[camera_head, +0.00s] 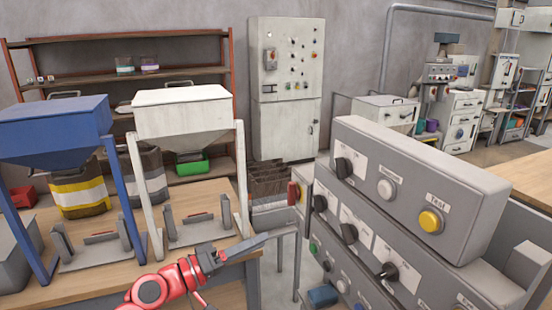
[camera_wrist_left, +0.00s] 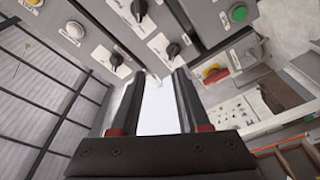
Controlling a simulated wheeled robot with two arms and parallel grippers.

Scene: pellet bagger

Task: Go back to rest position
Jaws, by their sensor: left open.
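My left gripper (camera_head: 262,241) is at the end of the red arm, low in the middle of the head view, pointing right toward the grey control panel (camera_head: 420,170). In the left wrist view its two dark fingers (camera_wrist_left: 159,76) are apart, with only a bright white surface showing between them. It holds nothing and appears clear of the panel's black knobs, which show at the top of the wrist view. My right gripper is not in view.
A wooden table (camera_head: 200,205) carries a blue hopper stand (camera_head: 60,120) and a white hopper stand (camera_head: 180,112) on the left. A dark crate (camera_head: 268,178) lies behind the gripper. A tall grey cabinet (camera_head: 285,130) and brown shelves (camera_head: 200,50) stand at the back.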

